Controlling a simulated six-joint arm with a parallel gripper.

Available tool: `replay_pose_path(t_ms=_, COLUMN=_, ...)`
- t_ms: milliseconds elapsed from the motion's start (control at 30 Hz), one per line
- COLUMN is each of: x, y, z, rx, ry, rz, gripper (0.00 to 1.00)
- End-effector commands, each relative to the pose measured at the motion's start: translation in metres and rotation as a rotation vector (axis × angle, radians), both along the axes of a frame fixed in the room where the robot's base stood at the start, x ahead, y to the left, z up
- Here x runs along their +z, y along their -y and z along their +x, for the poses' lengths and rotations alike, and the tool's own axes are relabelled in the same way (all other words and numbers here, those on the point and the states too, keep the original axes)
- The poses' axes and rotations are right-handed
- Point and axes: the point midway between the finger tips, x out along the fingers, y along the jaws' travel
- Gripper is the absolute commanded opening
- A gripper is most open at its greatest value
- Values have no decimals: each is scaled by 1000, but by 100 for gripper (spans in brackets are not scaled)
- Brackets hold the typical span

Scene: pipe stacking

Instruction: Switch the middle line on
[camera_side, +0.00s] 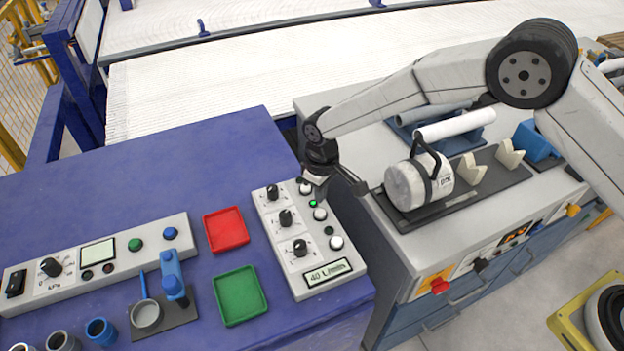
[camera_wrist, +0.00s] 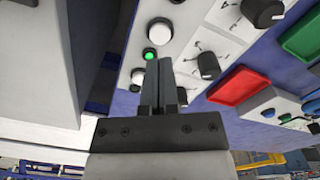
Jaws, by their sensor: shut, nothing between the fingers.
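The white control panel (camera_side: 309,270) on the blue table carries three black knobs in a row. The middle knob (camera_side: 285,218) also shows in the wrist view (camera_wrist: 208,65). White round buttons run along the panel's right side. The middle white button (camera_side: 320,214) also shows in the wrist view (camera_wrist: 159,31). The lamp above it (camera_side: 312,203) is lit green, as in the wrist view (camera_wrist: 149,53). The lower lamp (camera_side: 328,230) is dark. My gripper (camera_wrist: 158,62) is shut and empty over the panel's upper end, close to the lit lamp. Contact cannot be told.
A red tray (camera_side: 226,230) and a green tray (camera_side: 240,295) lie left of the panel. A grey bench (camera_side: 410,243) stands at right with a white cylinder (camera_side: 406,185) and white pipe (camera_side: 455,126). A second panel (camera_side: 110,262) lies at far left.

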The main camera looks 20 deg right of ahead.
Motion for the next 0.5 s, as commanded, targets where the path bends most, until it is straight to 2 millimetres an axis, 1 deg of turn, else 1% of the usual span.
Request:
replay_pose_path(t_ms=300, x=17, y=0, z=0, rx=0, ry=-1, rz=0, gripper=0)
replay_pose_path(t_ms=500, x=20, y=0, z=0, rx=0, ry=0, rz=0, gripper=0)
